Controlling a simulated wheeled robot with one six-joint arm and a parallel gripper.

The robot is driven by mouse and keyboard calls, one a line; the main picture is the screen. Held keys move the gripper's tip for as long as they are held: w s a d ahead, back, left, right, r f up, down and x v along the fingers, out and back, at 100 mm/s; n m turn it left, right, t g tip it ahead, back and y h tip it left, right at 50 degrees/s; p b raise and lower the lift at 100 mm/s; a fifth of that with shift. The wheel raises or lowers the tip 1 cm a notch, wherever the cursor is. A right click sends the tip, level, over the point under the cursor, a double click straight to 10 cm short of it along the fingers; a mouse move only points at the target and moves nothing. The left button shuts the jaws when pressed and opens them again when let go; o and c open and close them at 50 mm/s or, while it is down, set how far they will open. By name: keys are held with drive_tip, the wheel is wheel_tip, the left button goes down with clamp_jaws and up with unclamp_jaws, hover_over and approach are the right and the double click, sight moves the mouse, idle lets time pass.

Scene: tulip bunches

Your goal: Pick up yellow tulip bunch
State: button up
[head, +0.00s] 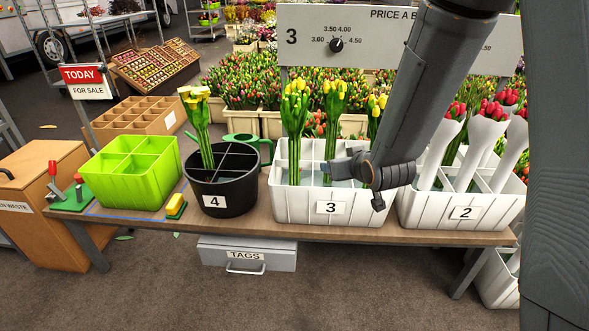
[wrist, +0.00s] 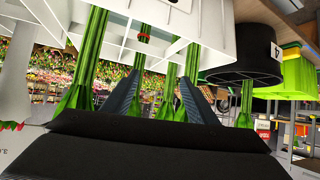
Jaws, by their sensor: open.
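Yellow tulip bunches stand upright in the white crate labelled 3 (head: 283,205): a left one (head: 295,105), a middle one (head: 335,100) and a right one (head: 376,110) partly hidden behind my arm. Another yellow tulip bunch (head: 197,105) stands in the black bucket labelled 4 (head: 237,193). My gripper (head: 357,185) is open at the front right of crate 3. In the wrist view, a green stem bundle (wrist: 168,88) shows between the spread fingers (wrist: 157,88), with other stems to either side. I cannot tell whether the fingers touch it.
Crate 2 (head: 460,218) holds red tulips in white sleeves at the right. An empty lime green divided crate (head: 130,190) stands at the left. A yellow sponge (head: 175,204) lies near the table's front edge. A price sign (head: 350,28) stands behind crate 3.

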sight(297, 150)
drive_tip(key=w+a+f+t+y+b, duration=0.1)
drive_tip(key=a+b, duration=0.1)
drive_tip(key=a, duration=0.1)
drive_tip(key=w+a+f+n+t+y+b, duration=0.1)
drive_tip(key=w+a+t+y+b, duration=0.1)
drive_tip(key=w+a+f+n+t+y+b, duration=0.1)
drive_tip(key=w+a+y+b, duration=0.1)
drive_tip(key=a, duration=0.1)
drive_tip(key=shift+w+a+t, duration=0.2)
drive_tip(key=shift+a+t, duration=0.15)
drive_tip(key=shift+t, duration=0.05)
drive_tip(key=shift+a+r+b+x, duration=0.1)
drive_tip(key=shift+r+b+x, duration=0.15)
drive_tip(key=shift+x, duration=1.05)
drive_tip(key=shift+a+r+b+x, duration=0.1)
drive_tip(key=shift+r+b+x, duration=0.1)
drive_tip(key=shift+x, duration=1.05)
drive_tip(key=shift+a+r+b+x, duration=0.15)
drive_tip(key=shift+b+x, duration=0.1)
drive_tip(key=shift+x, duration=1.05)
drive_tip(key=shift+s, duration=0.15)
drive_tip(key=shift+c, duration=0.5)
drive_tip(key=shift+d, duration=0.1)
clamp_jaws()
wheel_tip(297, 150, up, 10)
drive_tip(key=shift+r+p, duration=0.1)
drive_tip(key=shift+p, duration=0.95)
